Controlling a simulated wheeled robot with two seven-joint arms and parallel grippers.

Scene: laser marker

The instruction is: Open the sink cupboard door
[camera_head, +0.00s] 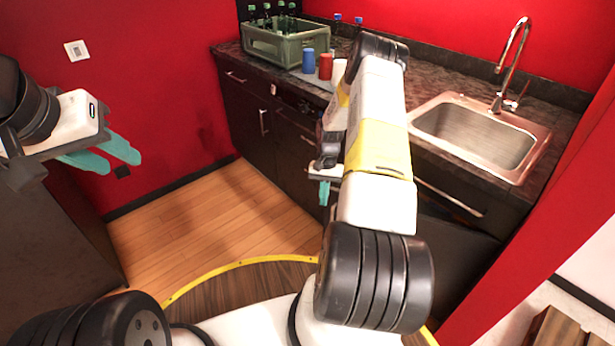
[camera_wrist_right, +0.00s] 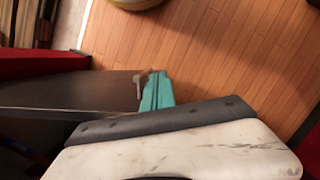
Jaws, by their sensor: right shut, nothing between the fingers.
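The sink cupboard door (camera_head: 452,262) is a dark panel below the sink, partly hidden by my right arm in the head view. In the right wrist view the dark panel (camera_wrist_right: 60,92) runs in from the left, with a dark gap below it; it seems to stand away from the cabinet. A small grey handle-like part (camera_wrist_right: 138,84) shows at its end. My right gripper (camera_wrist_right: 157,92) is shut and empty beside that end; contact is unclear. It also shows in the head view (camera_head: 324,192). My left gripper (camera_head: 104,154) is open and empty at the left, far from the cupboard.
The sink (camera_head: 475,132) and tap (camera_head: 512,65) are set in the dark counter. A green crate of bottles (camera_head: 285,42) and several cups stand at its left end. The wooden floor (camera_head: 215,210) in front is clear. A red wall bounds the right side.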

